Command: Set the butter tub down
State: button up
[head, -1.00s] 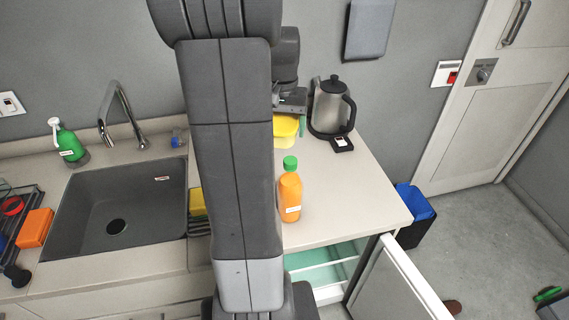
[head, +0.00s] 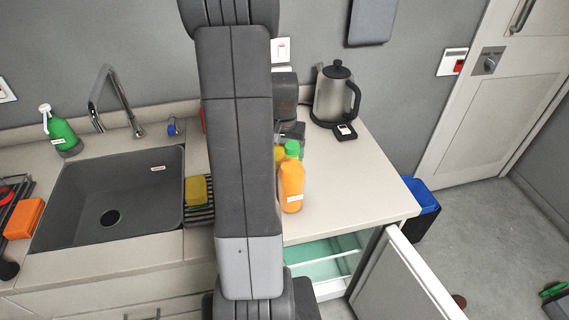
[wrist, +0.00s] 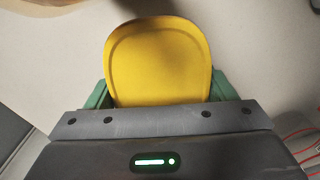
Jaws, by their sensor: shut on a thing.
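The butter tub (wrist: 160,60) has a yellow lid and fills the middle of the wrist view. My gripper (wrist: 160,92) is shut on it, with a green fingertip on each side. In the head view, only a small yellow part of the tub (head: 280,154) shows, between my arm and the orange bottle. My gripper (head: 291,136) is just above and behind that bottle there. The tub is over or on the pale counter (head: 350,185); I cannot tell whether its base touches.
A kettle (head: 335,95) stands at the back right. The sink (head: 110,200) is at left. An open door (head: 405,280) hangs below the counter. Counter right of the bottle is clear.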

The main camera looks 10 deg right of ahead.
jog(key=shift+f, duration=2.35)
jog(key=shift+f, duration=0.1)
jog(key=shift+f, duration=0.15)
jog(key=o, duration=1.2)
jog(key=shift+c, duration=0.2)
